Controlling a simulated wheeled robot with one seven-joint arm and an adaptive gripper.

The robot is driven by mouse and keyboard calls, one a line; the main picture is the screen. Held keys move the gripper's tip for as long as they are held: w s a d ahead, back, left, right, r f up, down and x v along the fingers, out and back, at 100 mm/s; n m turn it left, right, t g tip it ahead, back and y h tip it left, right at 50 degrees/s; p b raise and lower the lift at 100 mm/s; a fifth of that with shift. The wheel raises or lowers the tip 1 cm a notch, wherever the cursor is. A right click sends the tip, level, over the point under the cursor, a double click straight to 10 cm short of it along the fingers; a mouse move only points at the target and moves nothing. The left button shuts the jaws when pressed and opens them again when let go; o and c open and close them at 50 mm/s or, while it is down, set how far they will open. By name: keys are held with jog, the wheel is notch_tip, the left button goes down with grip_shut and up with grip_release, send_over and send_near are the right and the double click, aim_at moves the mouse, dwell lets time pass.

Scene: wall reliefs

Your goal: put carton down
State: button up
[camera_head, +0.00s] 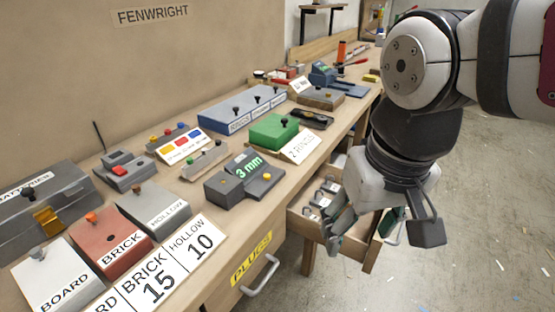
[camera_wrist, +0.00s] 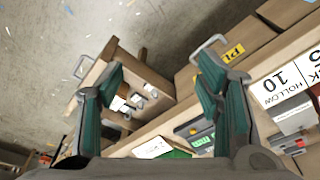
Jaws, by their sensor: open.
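My gripper (camera_head: 384,236) is open above the pulled-out wooden drawer (camera_head: 296,226) at the bench front. In the wrist view its two fingers with green inner pads stand wide apart, and my gripper (camera_wrist: 160,88) has nothing between them. I cannot pick out a carton for certain in either view. The open drawer (camera_wrist: 150,82) also shows in the wrist view, with small pale and dark items inside. My fingers and wrist hide part of the drawer in the head view.
The bench top carries a green box (camera_head: 273,131), a grey "3 mm" device (camera_head: 227,183), a long blue box (camera_head: 238,112), a brick-red box (camera_head: 108,240) and several labelled cards. A shut drawer labelled PLUGS (camera_head: 251,259) has a protruding handle. Floor (camera_head: 470,230) at right is mostly clear.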

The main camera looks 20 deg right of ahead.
jog(key=s, duration=0.1)
jog(key=s+a+n, duration=0.1)
jog(key=s, duration=0.1)
jog(key=s+a+n, duration=0.1)
jog(key=s, duration=0.1)
jog(key=shift+a+r, duration=0.1)
jog(key=shift+a, duration=0.05)
